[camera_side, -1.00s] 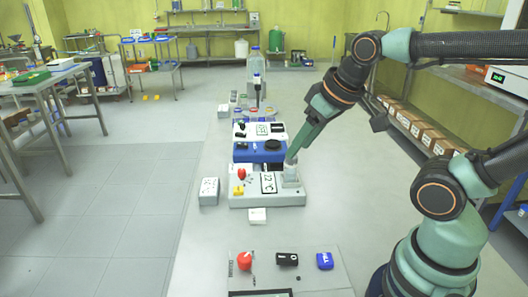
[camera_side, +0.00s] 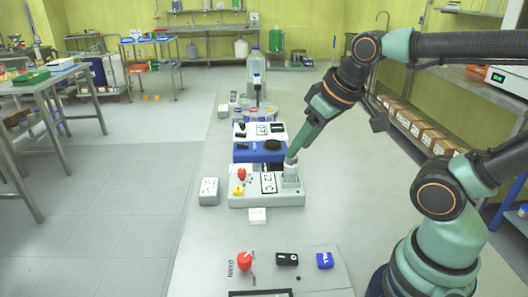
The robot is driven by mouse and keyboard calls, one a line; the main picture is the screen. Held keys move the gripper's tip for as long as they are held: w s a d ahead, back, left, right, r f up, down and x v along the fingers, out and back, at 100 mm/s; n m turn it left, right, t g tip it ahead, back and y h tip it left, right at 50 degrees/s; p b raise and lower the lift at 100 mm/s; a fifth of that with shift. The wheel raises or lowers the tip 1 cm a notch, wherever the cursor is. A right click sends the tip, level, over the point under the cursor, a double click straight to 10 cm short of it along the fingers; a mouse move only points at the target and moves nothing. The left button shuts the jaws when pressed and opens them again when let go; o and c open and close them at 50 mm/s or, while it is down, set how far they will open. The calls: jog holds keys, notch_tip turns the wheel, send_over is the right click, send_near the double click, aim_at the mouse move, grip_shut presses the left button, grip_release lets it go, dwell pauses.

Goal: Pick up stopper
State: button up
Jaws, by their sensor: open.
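My gripper (camera_side: 292,154) points down and to the left, its tip at the top of a small pale grey cylindrical piece (camera_side: 290,174) on the right end of a white device (camera_side: 250,199). This piece may hold the stopper, but I cannot make out a separate stopper at this size. My gripper is open. Its fingers overlap in this view, so the gap between them is hidden, and I cannot tell whether they touch the piece.
The white device has a display, a red knob (camera_side: 241,173) and a yellow part. Behind it stand a blue device (camera_side: 246,155) and a clear bottle (camera_side: 256,66). A white box (camera_side: 209,190) sits left. A drain panel (camera_side: 300,265) is in front.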

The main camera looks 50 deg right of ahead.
jog(key=shift+o, duration=0.3)
jog(key=o, duration=0.4)
jog(key=w+d+f+n+g, duration=0.2)
jog(key=w+d+n+g, duration=0.4)
jog(key=w+d+n, duration=0.95)
jog(key=s+f, duration=0.1)
jog(key=f, duration=0.1)
jog(key=s+a+f+n, duration=0.1)
jog(key=f, duration=0.1)
jog(key=s+f+n, duration=0.1)
jog(key=f, duration=0.1)
jog(key=shift+s+a+n, duration=0.2)
jog(key=shift+a+n, duration=0.05)
jog(key=shift+a, duration=0.15)
jog(key=shift+w+d+f, duration=0.1)
jog(key=shift+d+f, duration=0.05)
jog(key=shift+f, duration=2.55)
